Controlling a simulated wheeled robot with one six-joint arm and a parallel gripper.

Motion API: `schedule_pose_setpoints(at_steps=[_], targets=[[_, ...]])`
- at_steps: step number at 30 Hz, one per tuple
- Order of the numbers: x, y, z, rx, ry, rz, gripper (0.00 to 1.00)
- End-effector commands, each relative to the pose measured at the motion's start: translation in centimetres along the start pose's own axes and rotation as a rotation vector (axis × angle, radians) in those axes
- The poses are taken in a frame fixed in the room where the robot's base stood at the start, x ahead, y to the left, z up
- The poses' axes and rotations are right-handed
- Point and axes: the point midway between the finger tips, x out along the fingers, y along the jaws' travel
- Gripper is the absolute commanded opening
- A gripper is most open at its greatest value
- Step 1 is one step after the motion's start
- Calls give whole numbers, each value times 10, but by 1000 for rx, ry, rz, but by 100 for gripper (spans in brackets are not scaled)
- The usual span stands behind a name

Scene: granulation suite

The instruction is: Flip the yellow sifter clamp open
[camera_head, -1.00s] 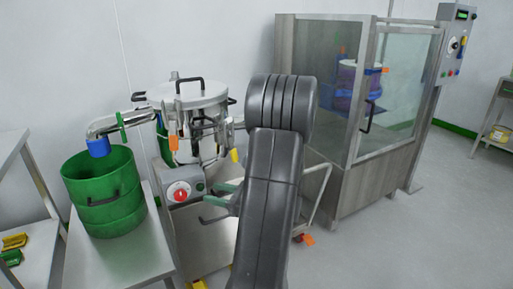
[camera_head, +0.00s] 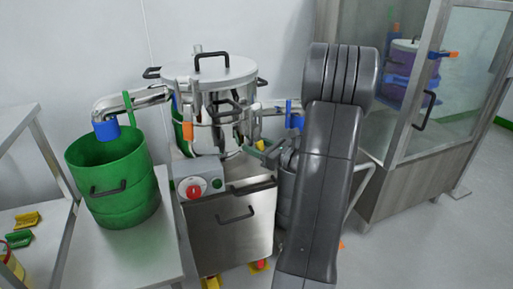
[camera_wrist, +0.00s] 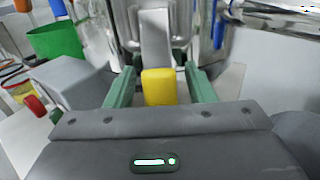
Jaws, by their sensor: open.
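The yellow sifter clamp (camera_wrist: 158,88) shows in the wrist view as a yellow tab on a metal lever, low on the front of the steel sifter (camera_wrist: 125,20). My gripper (camera_wrist: 159,72) is open. Its two green fingers lie left and right of the yellow tab, with a small gap visible on each side. In the head view the lidded sifter (camera_head: 210,72) stands at centre left. A small yellow bit of the clamp (camera_head: 260,145) shows by my gripper (camera_head: 262,152), at its right side. My arm hides part of that area.
A green drum (camera_head: 112,185) stands under the sifter's blue-ended spout on a steel table (camera_head: 150,255). A control box with a red knob (camera_head: 196,188) sits below the sifter. A glass-doored steel cabinet (camera_head: 400,185) stands at right. Small yellow and green items lie at far left.

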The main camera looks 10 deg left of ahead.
Motion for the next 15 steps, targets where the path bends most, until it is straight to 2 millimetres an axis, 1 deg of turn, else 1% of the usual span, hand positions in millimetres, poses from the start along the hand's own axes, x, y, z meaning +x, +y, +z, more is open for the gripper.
schedule_pose_setpoints(at_steps=[7,8,9,11,15], targets=[[1,0,0,0,0,0,49],[1,0,0,0,0,0,47],[1,0,0,0,0,0,39],[1,0,0,0,0,0,28],[1,0,0,0,0,0,0]])
